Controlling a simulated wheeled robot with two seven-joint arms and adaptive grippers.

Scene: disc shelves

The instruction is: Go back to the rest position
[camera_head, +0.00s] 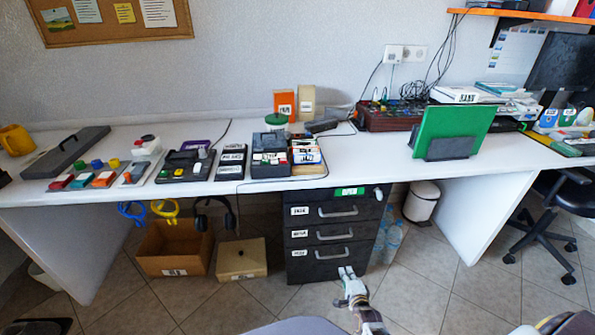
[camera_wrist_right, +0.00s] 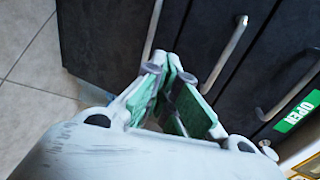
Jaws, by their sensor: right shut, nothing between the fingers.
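My right gripper (camera_head: 346,272) is low in front of the dark drawer cabinet (camera_head: 330,270), near its bottom edge in the head view. In the right wrist view its green-padded fingers (camera_wrist_right: 172,68) meet at the tips, with nothing between them. The cabinet has several drawers with silver handles and a green OPEN label; the drawer fronts look closed. In the wrist view the cabinet front (camera_wrist_right: 100,40) lies just beyond the fingertips; I cannot tell whether they touch it. My left gripper is not clearly in view.
A white desk (camera_head: 365,160) above carries devices, boxes and a green board (camera_head: 452,133). A cardboard box (camera_head: 172,250), a beige box (camera_head: 241,259) and hanging headphones (camera_head: 214,214) are under it. A white bin (camera_head: 421,202) stands right of the cabinet. Tiled floor is free in front.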

